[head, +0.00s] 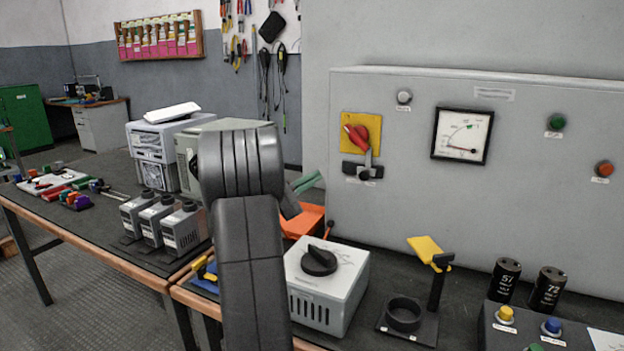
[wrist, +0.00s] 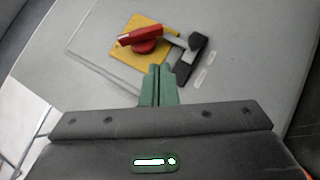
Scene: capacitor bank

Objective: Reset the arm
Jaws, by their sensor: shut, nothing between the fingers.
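My arm stands in the middle of the head view, dark grey. My gripper's green fingers (head: 306,183) show just right of the arm, in front of the grey cabinet. In the wrist view the gripper (wrist: 159,72) is shut, its fingers together and empty. Just beyond the fingertips in that view are the red rotary handle (wrist: 142,40) on its yellow plate (wrist: 120,50) and a grey lever with a black end (wrist: 198,45). In the head view the red handle (head: 356,134) and yellow plate (head: 372,122) are on the cabinet front (head: 400,195). I cannot tell whether the fingers touch anything.
A dial meter (head: 462,135) and round buttons are on the cabinet. On the bench are a white box with a black knob (head: 319,262), a black ring holder (head: 404,314), two black capacitors (head: 505,280), a button box (head: 500,335), an orange bin (head: 303,220) and several grey units (head: 184,230).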

